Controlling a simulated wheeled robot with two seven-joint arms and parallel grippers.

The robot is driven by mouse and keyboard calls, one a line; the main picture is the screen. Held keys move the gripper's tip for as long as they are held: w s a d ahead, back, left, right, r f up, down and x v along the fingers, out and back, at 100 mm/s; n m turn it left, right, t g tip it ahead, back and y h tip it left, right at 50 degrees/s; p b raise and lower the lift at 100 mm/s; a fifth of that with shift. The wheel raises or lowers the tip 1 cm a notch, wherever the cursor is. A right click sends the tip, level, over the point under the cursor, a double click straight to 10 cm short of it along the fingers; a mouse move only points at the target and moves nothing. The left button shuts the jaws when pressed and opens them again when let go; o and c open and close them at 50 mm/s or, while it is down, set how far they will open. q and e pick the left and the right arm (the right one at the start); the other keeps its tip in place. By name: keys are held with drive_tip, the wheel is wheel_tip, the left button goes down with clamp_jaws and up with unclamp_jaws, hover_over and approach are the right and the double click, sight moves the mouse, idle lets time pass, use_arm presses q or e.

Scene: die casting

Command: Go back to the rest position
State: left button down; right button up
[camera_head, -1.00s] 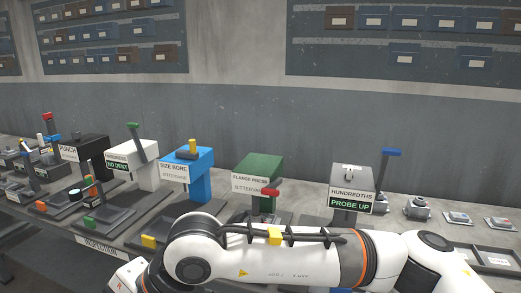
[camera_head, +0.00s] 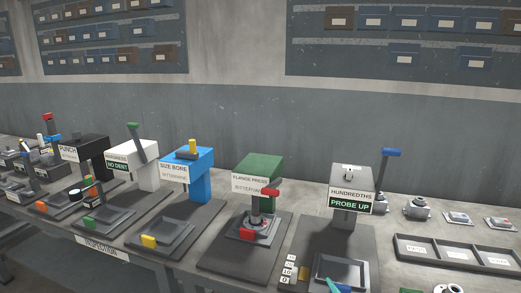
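Neither of my grippers shows in the head view, and no part of my arms is in the picture. The inspection bench (camera_head: 185,262) stands open to view. A grey tray (camera_head: 345,270) sits in front of the gauge, with teal and blue pieces at the bottom edge, partly cut off.
A blue size gauge (camera_head: 202,180), a white no-dent tester (camera_head: 147,160) and a black punch (camera_head: 92,150) stand to the left. A divided tray (camera_head: 456,253) and several metal parts are at right. Wall bins hang behind.

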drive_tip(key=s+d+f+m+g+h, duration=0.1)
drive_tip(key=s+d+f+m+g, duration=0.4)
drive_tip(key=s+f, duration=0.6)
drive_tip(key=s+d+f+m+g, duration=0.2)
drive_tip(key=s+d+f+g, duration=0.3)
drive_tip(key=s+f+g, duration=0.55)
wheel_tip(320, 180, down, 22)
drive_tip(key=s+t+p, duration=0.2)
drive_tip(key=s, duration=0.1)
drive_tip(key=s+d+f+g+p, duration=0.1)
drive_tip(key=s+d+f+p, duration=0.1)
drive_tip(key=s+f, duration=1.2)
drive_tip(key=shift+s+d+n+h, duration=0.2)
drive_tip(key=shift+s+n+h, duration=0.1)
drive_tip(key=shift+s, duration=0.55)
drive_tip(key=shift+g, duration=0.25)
